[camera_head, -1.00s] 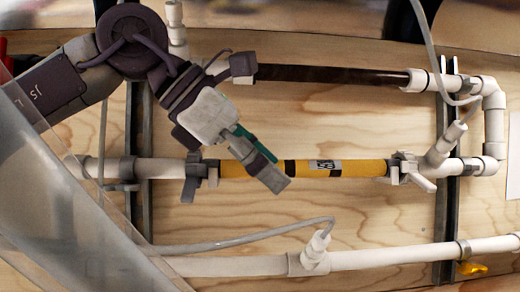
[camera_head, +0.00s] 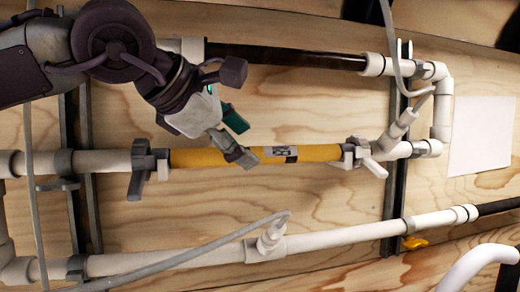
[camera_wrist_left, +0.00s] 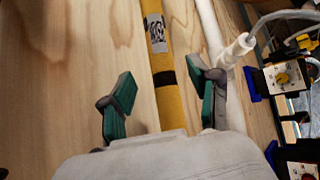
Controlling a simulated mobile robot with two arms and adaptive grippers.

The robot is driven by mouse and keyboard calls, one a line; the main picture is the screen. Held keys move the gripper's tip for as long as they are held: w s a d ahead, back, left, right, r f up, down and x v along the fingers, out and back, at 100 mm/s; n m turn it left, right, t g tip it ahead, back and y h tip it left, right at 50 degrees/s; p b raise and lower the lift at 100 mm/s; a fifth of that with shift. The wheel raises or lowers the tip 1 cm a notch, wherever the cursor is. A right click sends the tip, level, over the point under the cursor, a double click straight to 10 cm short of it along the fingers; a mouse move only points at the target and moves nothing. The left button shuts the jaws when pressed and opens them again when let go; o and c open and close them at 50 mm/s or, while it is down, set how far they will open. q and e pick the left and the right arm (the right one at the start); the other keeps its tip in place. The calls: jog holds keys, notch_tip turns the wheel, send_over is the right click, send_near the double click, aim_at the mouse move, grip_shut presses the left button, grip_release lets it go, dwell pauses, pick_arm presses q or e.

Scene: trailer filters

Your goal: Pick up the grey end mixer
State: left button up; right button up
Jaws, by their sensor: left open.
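A yellow tube (camera_head: 318,153) with dark bands and a printed label lies level between two grey fittings on the plywood panel. I take it for the mixer. Its left grey fitting (camera_head: 145,168) and right grey fitting (camera_head: 365,157) have lever-like tabs. My left gripper (camera_head: 238,138) is open, over the left half of the tube, one finger covering part of it. In the left wrist view the yellow tube (camera_wrist_left: 154,45) passes between the spread teal-padded fingers of my left gripper (camera_wrist_left: 163,90). Whether a finger touches it cannot be told. My right gripper is not in view.
A dark pipe (camera_head: 290,55) runs above the tube and a white pipe (camera_head: 340,237) with a thin hose below it. Dark vertical rails (camera_head: 396,190) cross behind. Bare plywood shows between the pipes. Boxes with dials (camera_wrist_left: 288,78) show in the left wrist view.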

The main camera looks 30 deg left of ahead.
aim_at(253, 150)
pick_arm(q)
jog(key=p+x, duration=0.1)
jog(key=x, duration=0.3)
jog(key=shift+s+d, duration=0.1)
jog(key=shift+s, duration=0.1)
jog(key=c, duration=0.5)
grip_shut()
